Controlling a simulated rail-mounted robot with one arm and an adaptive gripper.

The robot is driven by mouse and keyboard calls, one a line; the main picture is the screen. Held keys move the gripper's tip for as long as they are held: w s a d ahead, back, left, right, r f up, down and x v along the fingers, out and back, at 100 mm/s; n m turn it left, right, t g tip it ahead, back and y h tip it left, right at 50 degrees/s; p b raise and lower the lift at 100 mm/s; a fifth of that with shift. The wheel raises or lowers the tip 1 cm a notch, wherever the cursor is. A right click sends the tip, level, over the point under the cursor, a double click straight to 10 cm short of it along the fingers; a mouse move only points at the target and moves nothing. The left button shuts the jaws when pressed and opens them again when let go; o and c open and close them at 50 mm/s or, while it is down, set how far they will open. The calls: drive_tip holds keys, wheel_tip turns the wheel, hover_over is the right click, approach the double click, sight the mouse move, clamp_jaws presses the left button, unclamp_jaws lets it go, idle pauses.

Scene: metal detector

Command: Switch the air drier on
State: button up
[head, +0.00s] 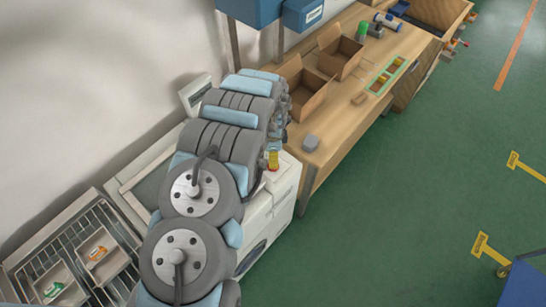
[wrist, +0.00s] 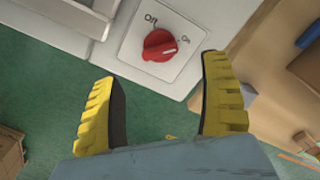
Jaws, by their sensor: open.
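The red rotary knob (wrist: 159,45) sits on a pale square plate on the white machine, with "Off" at its upper left and "On" at its right. A pale mark shows on the knob's right part; its exact setting is hard to tell. My gripper (wrist: 160,68) is open, with one yellow-and-black finger on each lower side of the knob. It holds nothing, and I cannot tell whether a finger touches the knob. In the head view the white machine (head: 268,218) stands beside my arm, which hides part of it.
A wooden workbench (head: 330,150) with open cardboard boxes (head: 342,52), a green-edged tray (head: 386,76) and a small grey block (head: 311,143) adjoins the machine. Grey trays (head: 62,288) lie on a rack at lower left. The green floor at right is mostly clear.

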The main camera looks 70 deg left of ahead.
drive_tip(key=shift+r, duration=2.4)
